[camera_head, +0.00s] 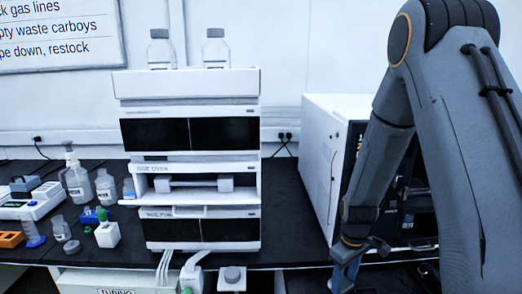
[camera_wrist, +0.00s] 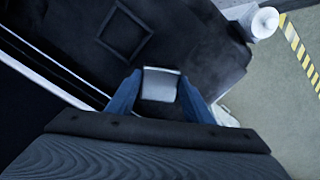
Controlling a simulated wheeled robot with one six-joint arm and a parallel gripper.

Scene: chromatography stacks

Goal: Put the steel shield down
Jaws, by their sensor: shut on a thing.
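The steel shield (camera_wrist: 162,84) is a small grey metallic piece between the blue fingers of my gripper (camera_wrist: 160,92) in the wrist view. My gripper is shut on it, above the dark bench top (camera_wrist: 190,38). A dark square outline (camera_wrist: 125,32) lies on the bench beyond the shield, up and left of it. In the head view my gripper (camera_head: 345,278) hangs at the bottom edge, in front of the bench. The shield cannot be made out there.
The instrument stack (camera_head: 190,160) stands mid-bench, with two bottles on top. A white and black instrument (camera_head: 335,170) stands behind my arm. Bottles and small racks crowd the left. In the wrist view a white round-topped object (camera_wrist: 263,22) stands near the bench edge, beside yellow-black floor tape (camera_wrist: 298,50).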

